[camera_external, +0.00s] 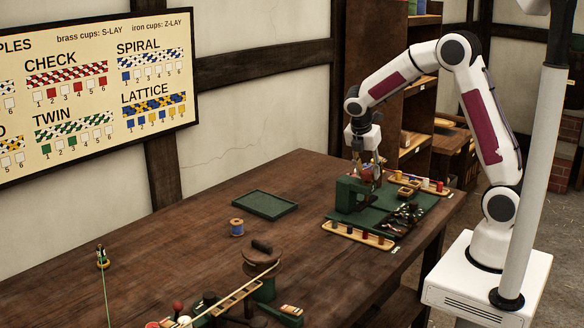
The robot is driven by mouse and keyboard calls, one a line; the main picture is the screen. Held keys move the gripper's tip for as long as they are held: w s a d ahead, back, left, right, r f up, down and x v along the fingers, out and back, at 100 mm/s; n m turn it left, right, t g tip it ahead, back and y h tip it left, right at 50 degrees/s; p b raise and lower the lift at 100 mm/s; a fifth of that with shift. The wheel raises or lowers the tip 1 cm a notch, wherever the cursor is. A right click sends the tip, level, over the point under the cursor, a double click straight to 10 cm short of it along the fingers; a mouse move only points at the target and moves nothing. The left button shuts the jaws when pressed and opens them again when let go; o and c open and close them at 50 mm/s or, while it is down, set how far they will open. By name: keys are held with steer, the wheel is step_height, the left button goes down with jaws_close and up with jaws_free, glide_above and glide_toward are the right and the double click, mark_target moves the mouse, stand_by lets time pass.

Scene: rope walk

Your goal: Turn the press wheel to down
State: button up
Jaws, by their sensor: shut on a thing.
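The green press (346,196) stands on a green mat at the right part of the table. The press wheel, at its top, is small and mostly hidden by my gripper; a bit of red shows there. My gripper (367,172) reaches down from above over the press, its fingers around the wheel and shut on it. The fingertips are too small to see in detail, and I cannot tell which way the wheel is set.
Wooden racks with coloured pegs lie before (358,234) and behind (430,184) the press. Small dark parts (405,215) lie on the mat. A green tray (264,204), a blue spool (237,227) and a brown-topped device (262,262) are farther left. The table between is clear.

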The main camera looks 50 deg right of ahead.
steer(key=o, duration=1.1)
steer(key=shift+n, duration=0.4)
